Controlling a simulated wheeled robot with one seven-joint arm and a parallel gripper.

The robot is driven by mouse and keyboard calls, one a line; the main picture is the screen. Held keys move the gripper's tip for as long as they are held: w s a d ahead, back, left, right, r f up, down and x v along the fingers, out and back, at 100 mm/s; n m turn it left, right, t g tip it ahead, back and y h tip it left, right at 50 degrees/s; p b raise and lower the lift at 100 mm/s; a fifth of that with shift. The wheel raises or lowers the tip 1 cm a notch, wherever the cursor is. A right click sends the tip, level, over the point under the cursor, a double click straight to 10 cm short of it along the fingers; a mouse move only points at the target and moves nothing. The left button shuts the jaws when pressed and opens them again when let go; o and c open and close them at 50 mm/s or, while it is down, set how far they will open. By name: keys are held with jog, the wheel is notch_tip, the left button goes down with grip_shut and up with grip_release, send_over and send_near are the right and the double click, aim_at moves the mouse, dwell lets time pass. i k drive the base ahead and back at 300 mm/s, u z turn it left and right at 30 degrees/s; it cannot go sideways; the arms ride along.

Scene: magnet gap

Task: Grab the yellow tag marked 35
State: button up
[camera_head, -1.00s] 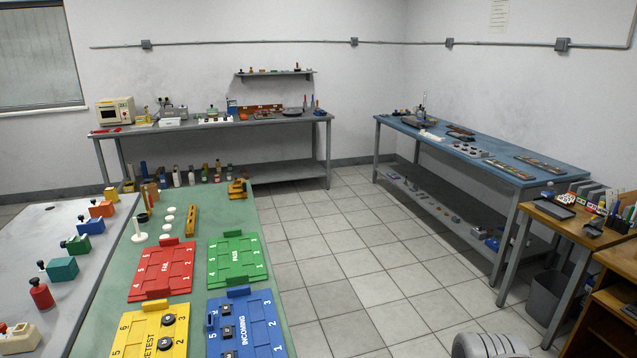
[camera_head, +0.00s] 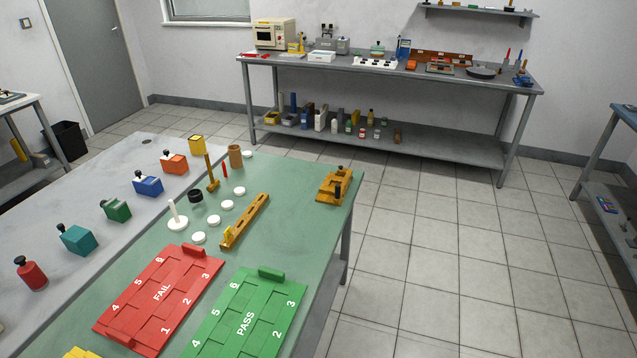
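A small yellow piece (camera_head: 228,234) stands at the near end of a slotted wooden rack (camera_head: 250,213) on the green bench top. It may be a tag, but it is too small to read a number, so I cannot tell if it is the one marked 35. My gripper is not in view.
The green bench (camera_head: 305,232) holds a red FAIL board (camera_head: 160,295), a green PASS board (camera_head: 245,318), white discs (camera_head: 199,238), a white peg stand (camera_head: 176,219) and a wooden fixture (camera_head: 335,186). A grey back bench (camera_head: 390,78) stands behind. Tiled floor (camera_head: 430,250) is open on the right.

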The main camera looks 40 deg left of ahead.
aim_at(228, 234)
jog(key=i, duration=1.8)
jog(key=u, duration=4.4)
jog(key=i, duration=1)
